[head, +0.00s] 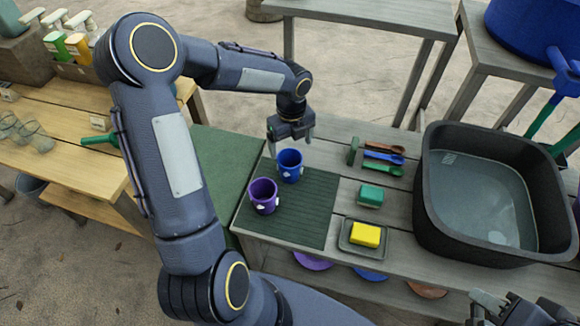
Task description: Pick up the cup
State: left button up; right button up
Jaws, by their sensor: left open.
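A blue cup (290,166) and a purple cup (263,195) stand upright on a dark green ribbed mat (303,225). The purple cup is nearer to me and a little to the left. My left gripper (290,143) points down just above and behind the blue cup's rim. It is open, with one finger at each side. From this angle I cannot tell whether a finger touches the cup.
Right of the mat lie several coloured spoons (383,157), a green sponge (371,195) and a yellow block (365,235) on a small tray (345,243). A dark basin (430,190) of water stands at the right. A wooden table (60,165) with glasses is at the left.

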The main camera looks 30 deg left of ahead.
aim_at(290, 162)
pick_arm(q)
jog(key=f, duration=0.8)
jog(key=shift+s, duration=0.35)
jog(key=c, duration=1.1)
jog(key=shift+o, duration=0.2)
jog(key=shift+r, duration=0.1)
